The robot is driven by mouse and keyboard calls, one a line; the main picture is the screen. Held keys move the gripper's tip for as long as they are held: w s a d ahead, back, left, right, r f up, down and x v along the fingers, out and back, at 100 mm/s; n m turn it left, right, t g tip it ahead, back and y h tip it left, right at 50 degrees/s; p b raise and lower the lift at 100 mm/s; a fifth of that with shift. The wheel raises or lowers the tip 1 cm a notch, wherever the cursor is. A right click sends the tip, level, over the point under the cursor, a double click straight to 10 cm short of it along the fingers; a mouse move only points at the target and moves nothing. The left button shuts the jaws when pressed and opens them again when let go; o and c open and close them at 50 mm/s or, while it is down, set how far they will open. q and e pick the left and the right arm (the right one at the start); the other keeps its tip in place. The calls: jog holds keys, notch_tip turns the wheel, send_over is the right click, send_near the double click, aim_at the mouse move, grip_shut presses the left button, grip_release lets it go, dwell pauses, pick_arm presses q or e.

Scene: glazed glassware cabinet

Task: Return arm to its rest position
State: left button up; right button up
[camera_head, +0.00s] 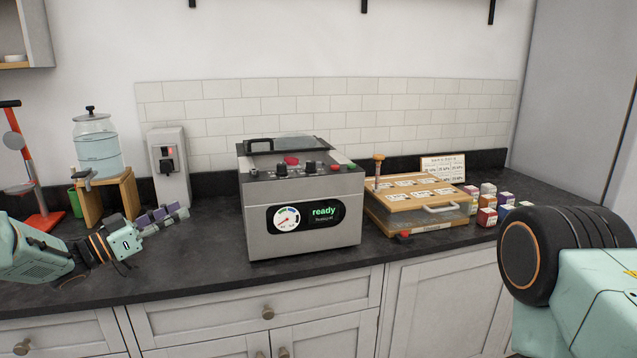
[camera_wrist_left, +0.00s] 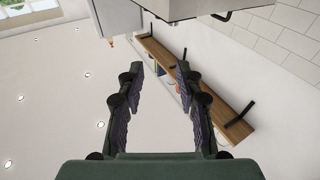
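My left gripper (camera_head: 180,212) is at the left of the head view, in front of the dispenser stand and over the dark counter. Its arm comes in from the left edge and the purple-padded fingers point right. In the left wrist view the two fingers (camera_wrist_left: 159,72) stand apart with nothing between them. That view shows white wall or ceiling and a wooden shelf beyond the fingers. My right arm shows as a pale green link and a dark round joint at the right; its gripper is out of view.
A grey machine (camera_head: 303,215) reading "ready" stands mid-counter. Right of it are a wooden-topped box (camera_head: 408,200) and several small coloured blocks (camera_head: 487,216). A water dispenser (camera_head: 98,150) on a wooden stand (camera_head: 130,190) and a red-based stand (camera_head: 45,220) are at left. Bare counter (camera_head: 205,245) lies left of the machine.

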pick_arm(q)
jog(key=s+d+f+n+y+b, duration=0.1)
jog(key=s+d+f+n+y, duration=0.2)
jog(key=f, duration=0.7)
jog(key=s+f+n+y+b, duration=0.15)
jog(key=f+n+y, duration=0.3)
jog(key=f, duration=0.55)
jog(key=s+d+f+g+y+b, duration=0.1)
jog(key=s+d+f+g+y, duration=0.25)
jog(key=s+f, duration=0.75)
jog(key=s+d+f+g+y+b, duration=0.1)
jog(key=s+f+g+b, duration=0.1)
jog(key=s, duration=1)
jog(key=s+d+f+n+g+y+b, duration=0.1)
jog(key=s+f+g+b, duration=0.2)
jog(key=s, duration=1)
jog(key=s+d+f+g+y+b, duration=0.1)
jog(key=s+f+g+b, duration=0.1)
jog(key=s+f+g, duration=0.3)
jog(key=s+f, duration=0.4)
jog(key=s, duration=0.4)
jog(key=shift+f+g, duration=0.25)
jog(key=shift+g, duration=0.1)
jog(key=shift+n, duration=0.25)
